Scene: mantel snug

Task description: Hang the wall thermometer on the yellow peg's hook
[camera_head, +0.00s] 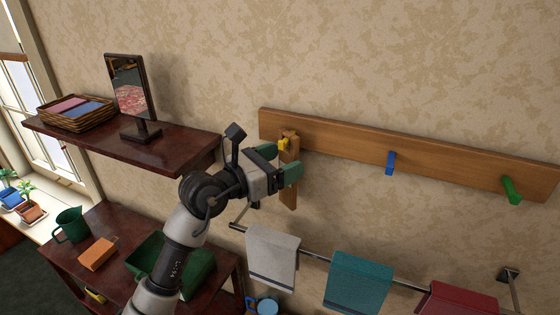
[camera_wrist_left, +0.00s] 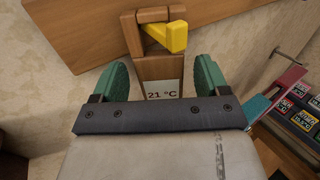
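The wall thermometer (camera_head: 289,188) is a narrow wooden board with a square wooden loop at its top. It hangs upright against the peg rail, with its loop around the yellow peg (camera_head: 283,144). In the left wrist view, the yellow peg (camera_wrist_left: 173,36) comes out through the loop, and the thermometer (camera_wrist_left: 161,68) shows a "21 °C" label. My left gripper (camera_head: 281,161) is open in front of the thermometer. Its green fingers stand on either side of the board, with gaps between them and the wood. My right gripper is not in view.
The wooden rail (camera_head: 335,140) also carries a blue peg (camera_head: 390,162) and a green peg (camera_head: 511,189). Below it, a towel bar holds white, teal (camera_head: 359,283) and red towels. A dark shelf (camera_head: 180,150) with a mirror (camera_head: 131,88) and basket (camera_head: 76,112) is at left.

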